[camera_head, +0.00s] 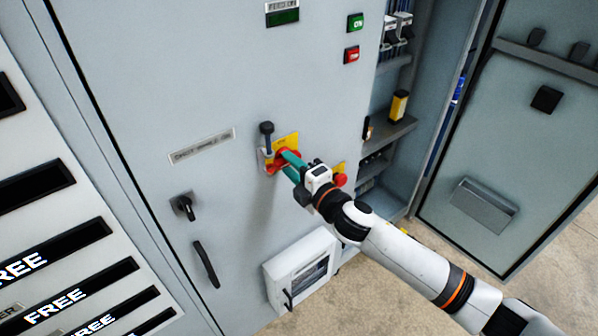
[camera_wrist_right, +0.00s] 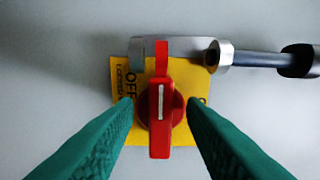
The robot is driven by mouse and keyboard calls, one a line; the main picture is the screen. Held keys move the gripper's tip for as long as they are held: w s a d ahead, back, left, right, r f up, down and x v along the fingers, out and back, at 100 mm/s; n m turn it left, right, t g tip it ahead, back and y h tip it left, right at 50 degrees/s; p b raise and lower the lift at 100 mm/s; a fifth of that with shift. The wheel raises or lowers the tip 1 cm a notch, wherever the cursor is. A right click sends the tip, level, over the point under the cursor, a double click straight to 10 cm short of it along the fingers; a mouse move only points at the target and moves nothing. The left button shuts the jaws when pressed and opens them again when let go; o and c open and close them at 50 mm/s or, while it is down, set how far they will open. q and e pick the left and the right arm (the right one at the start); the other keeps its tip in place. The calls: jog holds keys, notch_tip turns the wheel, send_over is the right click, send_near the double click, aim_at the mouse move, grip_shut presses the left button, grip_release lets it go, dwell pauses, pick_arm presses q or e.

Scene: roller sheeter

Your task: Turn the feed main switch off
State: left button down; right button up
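The red rotary switch (camera_head: 271,166) sits on a yellow plate (camera_head: 291,139) on the grey cabinet door. In the wrist view, its red handle (camera_wrist_right: 160,125) stands vertical, with a white mark along it. The plate's letters "OFF" run sideways left of the handle, and the lettering at the right is mostly hidden. My right gripper (camera_head: 286,160) is at the switch. Its two green fingers (camera_wrist_right: 160,105) are apart, one on each side of the knob, with narrow gaps. My left gripper is not in view.
A metal bar with a dark end (camera_head: 266,128) projects beside the switch; it crosses the upper right of the wrist view (camera_wrist_right: 265,59). Another red knob (camera_head: 340,180) is close right of my gripper. A white box (camera_head: 300,265) juts out below. An open cabinet bay is at right.

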jog(key=b+v, duration=0.2)
jog(key=v, duration=1)
jog(key=shift+b, duration=0.3)
